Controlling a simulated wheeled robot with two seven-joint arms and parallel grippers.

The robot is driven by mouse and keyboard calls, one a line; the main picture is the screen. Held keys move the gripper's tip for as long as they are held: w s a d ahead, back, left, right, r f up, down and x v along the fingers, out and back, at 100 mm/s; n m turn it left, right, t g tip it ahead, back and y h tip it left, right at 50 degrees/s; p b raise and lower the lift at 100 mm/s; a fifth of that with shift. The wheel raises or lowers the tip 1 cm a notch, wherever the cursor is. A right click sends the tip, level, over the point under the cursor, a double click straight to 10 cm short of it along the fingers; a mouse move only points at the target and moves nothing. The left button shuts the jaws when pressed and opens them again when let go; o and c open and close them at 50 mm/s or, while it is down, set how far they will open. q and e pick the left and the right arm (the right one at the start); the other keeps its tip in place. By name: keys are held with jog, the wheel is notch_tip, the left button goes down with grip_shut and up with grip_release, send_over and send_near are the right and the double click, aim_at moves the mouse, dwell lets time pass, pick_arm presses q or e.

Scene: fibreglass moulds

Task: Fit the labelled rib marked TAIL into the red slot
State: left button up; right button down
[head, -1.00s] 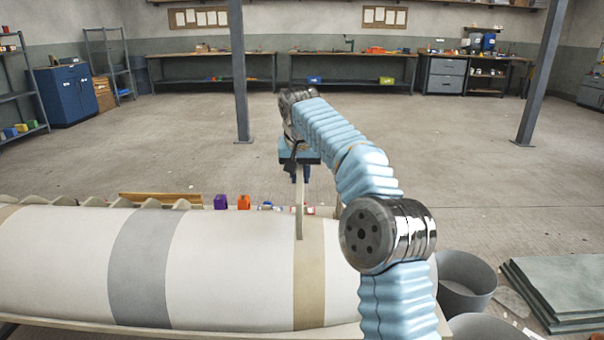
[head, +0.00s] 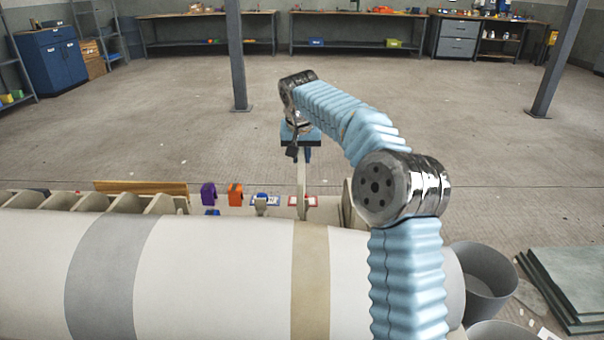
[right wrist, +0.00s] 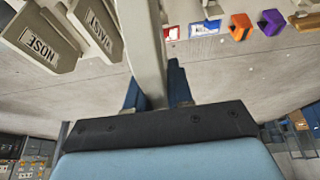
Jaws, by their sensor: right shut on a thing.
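My right gripper (head: 303,157) is shut on a pale beige rib (head: 301,177), which hangs upright below it, beyond the mould. The gripper also shows in the right wrist view (right wrist: 157,90), with the rib (right wrist: 140,45) between its blue fingers. No label shows on the held rib. The red slot (head: 311,201) is a red-edged plate on the bench behind the mould. The rib's lower part overlaps it in the head view; I cannot tell whether it is inside. In the right wrist view the red slot (right wrist: 172,33) is partly hidden beside the rib. My left gripper is out of view.
A blue slot (head: 273,199) holds a pale piece. Orange (head: 235,194) and purple (head: 208,194) blocks stand left of it. Ribs marked NOSE (right wrist: 38,42) and WAIST (right wrist: 97,27) stand close to the held rib. The long white mould (head: 210,265) lies in front.

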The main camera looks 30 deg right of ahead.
notch_tip(320, 180, down, 8)
jog(key=shift+s+r, duration=0.1)
jog(key=shift+r, duration=0.05)
jog(key=shift+s+a, duration=0.1)
jog(key=shift+f+b, duration=0.3)
jog(key=shift+b, duration=0.05)
jog(key=shift+f+b, duration=1.95)
jog(key=shift+f, duration=0.65)
jog(key=shift+f+b, duration=1.9)
jog(key=shift+f, duration=0.7)
jog(key=c, duration=0.9)
grip_release()
